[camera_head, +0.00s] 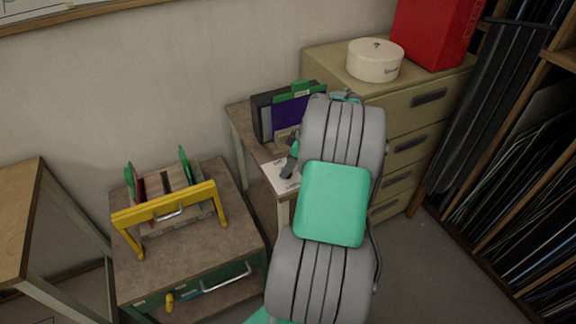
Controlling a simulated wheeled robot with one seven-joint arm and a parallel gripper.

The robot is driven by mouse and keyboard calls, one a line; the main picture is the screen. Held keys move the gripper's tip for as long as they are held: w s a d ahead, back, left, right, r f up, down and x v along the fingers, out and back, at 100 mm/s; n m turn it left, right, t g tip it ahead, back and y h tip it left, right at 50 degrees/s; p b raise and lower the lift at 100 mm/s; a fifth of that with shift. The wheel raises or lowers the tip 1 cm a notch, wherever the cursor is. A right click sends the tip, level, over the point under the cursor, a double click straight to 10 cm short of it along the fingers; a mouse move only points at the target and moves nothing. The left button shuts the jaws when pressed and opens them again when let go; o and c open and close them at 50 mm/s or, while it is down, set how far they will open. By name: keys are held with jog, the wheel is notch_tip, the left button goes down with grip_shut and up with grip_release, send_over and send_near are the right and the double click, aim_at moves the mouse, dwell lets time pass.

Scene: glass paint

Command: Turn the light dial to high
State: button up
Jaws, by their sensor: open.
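I cannot clearly make out the light dial; my arm covers much of the small table (240,112) at the centre. A white sheet or plate with dark markings (283,185) lies at that table's front, partly hidden by my arm. The dark grey tip of my gripper (290,163) shows just above this white piece, at the left edge of my arm. Its fingers are mostly hidden, and I see nothing held. I cannot tell whether it touches anything.
A dark box with a purple and green folder (293,108) stands behind my gripper. A beige drawer cabinet (420,120) carries a round cream box (375,60) and a red box (437,30). At left, a low cart (190,255) holds a yellow-handled rack (165,205).

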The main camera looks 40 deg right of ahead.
jog(key=shift+w+a+f, duration=0.1)
jog(key=shift+w+f, duration=0.1)
jog(key=shift+f, duration=0.35)
jog(key=shift+c, duration=0.5)
grip_shut()
